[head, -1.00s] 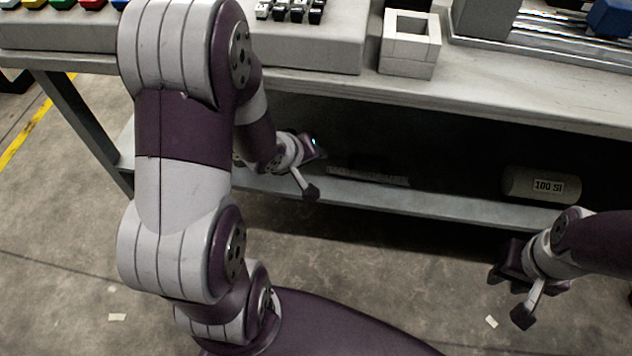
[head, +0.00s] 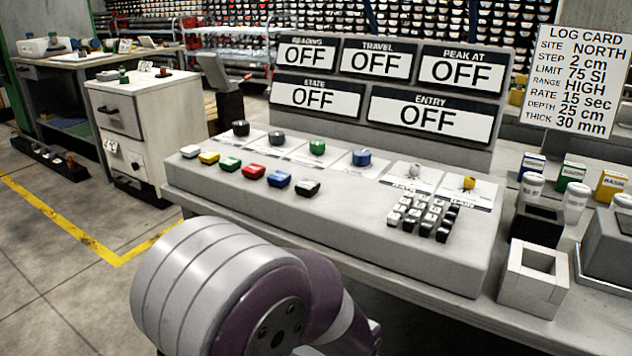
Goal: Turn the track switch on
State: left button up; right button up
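A grey console (head: 420,262) stands on the bench in the head view. Its back panel has several displays, all reading OFF, among them the TRAVEL display (head: 376,62) and STATE display (head: 315,97). The upper row has a black knob (head: 241,128), a dark knob (head: 277,137), a green knob (head: 317,147), a blue knob (head: 361,158), a small grey control (head: 414,171) and a yellow control (head: 469,183). Their labels are too small to read, so I cannot tell which is the track switch. Neither gripper is in view; only my arm shows below the console.
Coloured push buttons (head: 253,171) line the console's front, with a keypad (head: 425,217) to their right. An open grey box (head: 533,280) and white-capped jars (head: 576,202) stand at right. A log card (head: 577,80) is behind them. A white cabinet (head: 125,130) stands left.

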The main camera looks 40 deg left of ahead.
aim_at(241, 128)
jog(key=u, duration=1.05)
